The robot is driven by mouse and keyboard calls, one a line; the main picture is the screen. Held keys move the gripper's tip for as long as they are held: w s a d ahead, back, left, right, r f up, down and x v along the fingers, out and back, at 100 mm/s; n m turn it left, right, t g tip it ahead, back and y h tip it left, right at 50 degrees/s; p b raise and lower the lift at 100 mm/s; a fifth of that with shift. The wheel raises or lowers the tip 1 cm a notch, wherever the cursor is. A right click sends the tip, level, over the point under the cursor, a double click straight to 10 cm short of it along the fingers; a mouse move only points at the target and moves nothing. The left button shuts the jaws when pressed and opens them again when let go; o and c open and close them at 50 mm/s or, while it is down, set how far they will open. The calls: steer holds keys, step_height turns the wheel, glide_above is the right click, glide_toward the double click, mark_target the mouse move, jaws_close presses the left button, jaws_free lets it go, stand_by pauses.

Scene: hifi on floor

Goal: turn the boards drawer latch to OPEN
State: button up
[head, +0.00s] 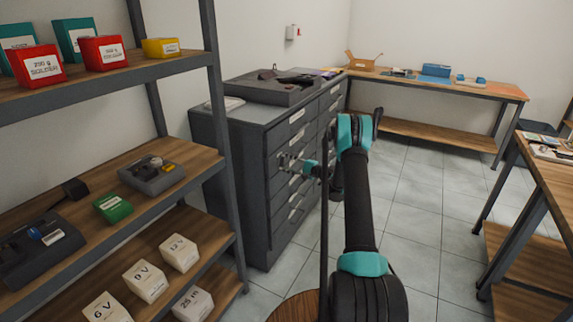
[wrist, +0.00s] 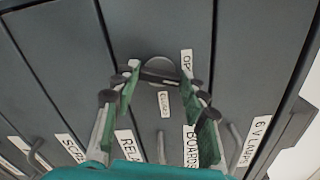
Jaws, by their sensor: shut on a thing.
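The boards drawer latch (wrist: 162,72) shows in the wrist view as a grey round plate with a dark bar across it. A partly hidden label starting "OP" (wrist: 187,62) is to its right, and a small "CLOSED" label (wrist: 163,104) lies just below it. The BOARDS label (wrist: 190,145) is lower on the same drawer front, partly behind a finger. My gripper (wrist: 165,82) is shut on the latch bar, one finger at each end. In the head view my gripper (head: 284,163) is at the front of the grey drawer cabinet (head: 222,150); the latch is hidden there.
Neighbouring drawers carry RELA (wrist: 124,148), SCRE (wrist: 72,150) and 6 V LAMP (wrist: 254,140) labels and bar handles. A shelf (head: 110,170) with boxes stands left of the cabinet. A workbench (head: 440,82) is at the back, another table (head: 545,160) at right; tiled floor between is clear.

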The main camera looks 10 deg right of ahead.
steer(key=shift+f+n, duration=0.1)
steer(key=shift+n, duration=1.8)
steer(key=o, duration=1.2)
steer(key=shift+c, duration=0.2)
steer(key=shift+d, duration=0.1)
steer(key=v, duration=1.2)
